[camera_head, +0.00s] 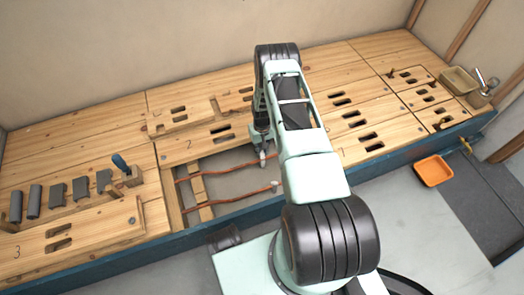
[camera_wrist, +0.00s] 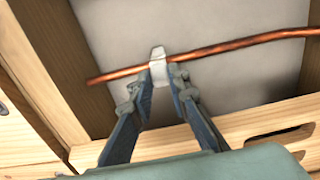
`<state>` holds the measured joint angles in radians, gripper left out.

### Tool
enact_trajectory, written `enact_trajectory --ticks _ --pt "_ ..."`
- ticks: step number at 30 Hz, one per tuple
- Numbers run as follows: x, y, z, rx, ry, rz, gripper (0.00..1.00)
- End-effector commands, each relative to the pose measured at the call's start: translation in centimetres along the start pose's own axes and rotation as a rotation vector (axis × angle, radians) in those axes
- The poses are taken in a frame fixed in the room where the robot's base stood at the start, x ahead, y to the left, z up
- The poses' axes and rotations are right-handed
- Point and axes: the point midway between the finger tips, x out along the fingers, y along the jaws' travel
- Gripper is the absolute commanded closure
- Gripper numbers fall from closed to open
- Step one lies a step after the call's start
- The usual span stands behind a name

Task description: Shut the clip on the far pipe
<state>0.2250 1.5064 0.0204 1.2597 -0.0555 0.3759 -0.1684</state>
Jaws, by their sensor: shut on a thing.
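Two copper pipes run across an open bay in the wooden deck. The far pipe (camera_head: 222,169) lies nearer the wall, and the near pipe (camera_head: 235,197) lies closer to the blue front edge. My gripper (camera_head: 263,152) reaches down at the far pipe's right part. In the wrist view, a pale clip (camera_wrist: 157,66) sits at the copper pipe (camera_wrist: 225,47), and my gripper (camera_wrist: 160,80) has its fingertips closed on the clip from both sides. The fingertips hide part of the clip, so I cannot tell whether its latch is fully closed.
Another pale fitting (camera_head: 275,185) is at the near pipe's right end. Wooden beams edge the bay. Grey blocks (camera_head: 57,194) and a blue-handled tool (camera_head: 121,163) are on the left deck. An orange tray (camera_head: 434,170) is on the floor at right.

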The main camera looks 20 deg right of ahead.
Motion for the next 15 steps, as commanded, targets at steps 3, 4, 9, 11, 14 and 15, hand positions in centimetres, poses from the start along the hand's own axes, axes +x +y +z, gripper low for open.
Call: enact_trajectory --ticks 3,4,9,11,14,15 --pt "-0.02 0.0 0.01 0.0 0.0 0.0 1.0" --pt "-0.03 0.0 0.02 0.0 0.001 0.0 1.0" --pt "-0.12 -0.02 0.26 0.0 0.022 -0.001 1.0" --pt "-0.16 -0.03 0.37 0.001 0.039 -0.001 1.0" --pt "-0.17 -0.03 0.69 0.001 0.076 -0.001 1.0" --pt "-0.15 -0.01 0.83 0.002 0.095 -0.001 1.0"
